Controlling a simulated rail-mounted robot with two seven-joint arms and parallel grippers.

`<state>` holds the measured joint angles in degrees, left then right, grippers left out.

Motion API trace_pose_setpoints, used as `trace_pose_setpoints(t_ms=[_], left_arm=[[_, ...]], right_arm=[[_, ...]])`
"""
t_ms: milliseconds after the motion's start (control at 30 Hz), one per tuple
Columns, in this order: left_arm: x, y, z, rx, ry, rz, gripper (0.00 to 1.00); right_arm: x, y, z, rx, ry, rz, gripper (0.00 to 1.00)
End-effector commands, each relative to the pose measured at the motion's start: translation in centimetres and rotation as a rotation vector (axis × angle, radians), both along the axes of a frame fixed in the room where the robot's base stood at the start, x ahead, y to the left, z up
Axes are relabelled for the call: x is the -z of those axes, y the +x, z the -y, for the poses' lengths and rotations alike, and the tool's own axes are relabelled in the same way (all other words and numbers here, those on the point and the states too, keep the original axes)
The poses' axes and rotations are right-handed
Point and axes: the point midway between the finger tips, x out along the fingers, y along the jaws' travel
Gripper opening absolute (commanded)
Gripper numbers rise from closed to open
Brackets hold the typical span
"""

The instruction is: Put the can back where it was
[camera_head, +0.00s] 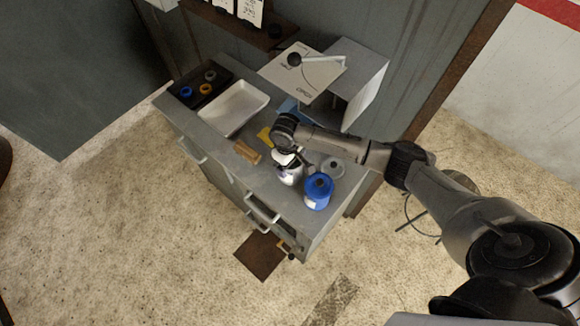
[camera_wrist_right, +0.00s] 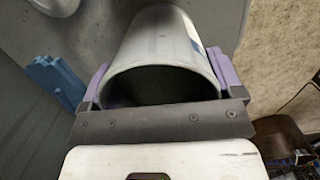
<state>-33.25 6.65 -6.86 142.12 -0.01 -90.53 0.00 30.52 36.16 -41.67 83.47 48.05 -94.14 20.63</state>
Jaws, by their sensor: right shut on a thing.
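The can (camera_head: 291,176) is white and stands about upright at the front right part of the grey bench top (camera_head: 225,148). My right gripper (camera_head: 289,160) is over it from above. In the right wrist view the can (camera_wrist_right: 160,45) is a pale hollow cylinder with a dark open end, with a blue mark on its side. The purple finger pads of my right gripper (camera_wrist_right: 161,85) press on both its sides. I cannot tell whether the can's base touches the bench. My left gripper is not in view.
A blue container (camera_head: 318,192) stands close right of the can, with a grey round item (camera_head: 333,167) behind it. A wooden block (camera_head: 247,152) lies to the left. A white tray (camera_head: 233,107), a black tray (camera_head: 199,85) and a white box (camera_head: 362,82) stand farther back.

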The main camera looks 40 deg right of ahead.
Motion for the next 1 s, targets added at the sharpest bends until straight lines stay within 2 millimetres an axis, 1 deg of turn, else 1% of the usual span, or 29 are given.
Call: trace_pose_setpoints(t_ms=[33, 100, 200, 300, 700, 733, 867, 1000], left_arm=[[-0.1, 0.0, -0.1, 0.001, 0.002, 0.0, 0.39], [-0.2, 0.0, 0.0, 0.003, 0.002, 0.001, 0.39], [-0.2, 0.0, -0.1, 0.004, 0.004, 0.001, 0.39], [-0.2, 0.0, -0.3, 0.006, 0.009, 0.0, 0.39], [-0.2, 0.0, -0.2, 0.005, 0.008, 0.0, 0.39], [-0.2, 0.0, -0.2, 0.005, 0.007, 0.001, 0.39], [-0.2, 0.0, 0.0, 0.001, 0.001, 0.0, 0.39], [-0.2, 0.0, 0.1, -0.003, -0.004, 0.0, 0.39]], right_arm=[[0.9, -0.1, -0.3, -0.002, 0.003, -0.005, 0.42], [1.8, -0.2, -0.4, -0.003, 0.003, -0.005, 0.42], [2.6, -0.1, -0.4, -0.003, 0.003, -0.003, 0.42], [3.0, -0.1, -0.3, -0.004, 0.002, -0.002, 0.42], [3.3, -0.1, -0.3, -0.004, 0.002, -0.002, 0.42], [3.5, -0.2, -0.3, -0.004, 0.002, -0.003, 0.87], [3.4, -0.2, -0.3, -0.004, 0.002, -0.003, 1.0], [3.4, -0.2, -0.3, -0.004, 0.002, -0.004, 1.0]])
